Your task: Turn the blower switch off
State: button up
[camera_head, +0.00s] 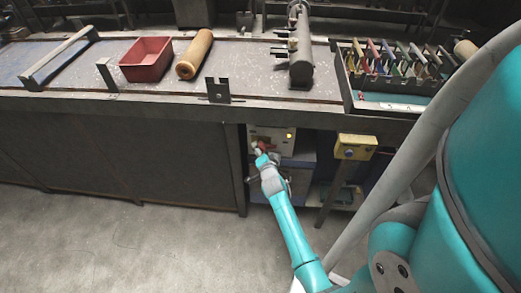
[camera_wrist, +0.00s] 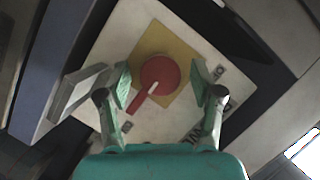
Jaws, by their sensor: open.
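The blower switch (camera_wrist: 160,74) is a round red knob with a white-tipped pointer, on a yellow square on a pale panel (camera_wrist: 112,52). In the wrist view its pointer aims down and to the left. My gripper (camera_wrist: 162,85) is open, with one finger on each side of the knob and gaps between fingers and knob. In the head view my gripper (camera_head: 262,160) is at the pale panel under the bench and covers most of the switch. Some lettering shows low on the panel, partly hidden by my gripper.
The bench (camera_head: 130,100) overhangs the panel. A yellow box (camera_head: 355,147) on a post stands to its right. A red tray (camera_head: 146,58), a wooden roller (camera_head: 195,54) and a dark cylinder (camera_head: 300,50) are on the bench top. The floor in front is clear.

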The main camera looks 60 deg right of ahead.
jog(key=shift+w+d+f, duration=0.1)
jog(key=shift+w+d, duration=0.2)
jog(key=c, duration=1.2)
jog(key=shift+o, duration=0.2)
